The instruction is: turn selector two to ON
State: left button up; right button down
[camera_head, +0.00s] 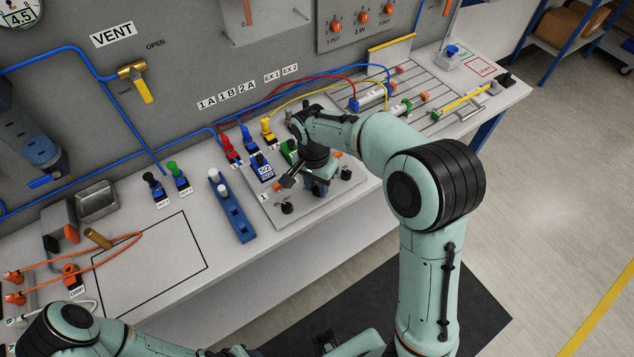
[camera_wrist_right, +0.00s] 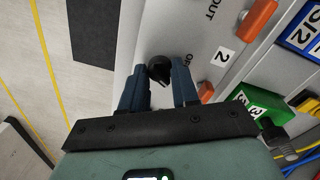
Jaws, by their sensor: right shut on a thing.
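Selector two is a round black knob (camera_wrist_right: 159,70) on the light panel in the right wrist view, beside a label "2" (camera_wrist_right: 222,57). My right gripper (camera_wrist_right: 159,82) has its two blue-grey fingers on either side of this knob and is shut on it. Printed lettering near the knob is partly covered by a finger. The black knob of selector one (camera_head: 287,207) is left of the gripper, and another black knob (camera_head: 346,173) is to its right. My left gripper is not visible.
Coloured plugs, including a red one (camera_head: 229,148) and a yellow one (camera_head: 268,130), stand behind the panel with hoses. An orange part (camera_wrist_right: 206,92) is close to the right finger. A blue block with white knobs (camera_head: 233,208) stands to the left.

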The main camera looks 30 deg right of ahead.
aim_at(315, 188)
dwell(0.3)
jog(key=c, duration=0.8)
grip_release()
jog(key=shift+c, duration=0.2)
jog(key=shift+r, duration=0.15)
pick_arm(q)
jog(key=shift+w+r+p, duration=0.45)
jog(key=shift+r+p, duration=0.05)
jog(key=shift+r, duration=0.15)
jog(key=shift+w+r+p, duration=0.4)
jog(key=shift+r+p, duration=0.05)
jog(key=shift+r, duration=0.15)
pick_arm(e)
notch_tip(315, 188, up, 13)
jog(key=shift+w+a, duration=0.2)
jog(key=shift+w, duration=0.15)
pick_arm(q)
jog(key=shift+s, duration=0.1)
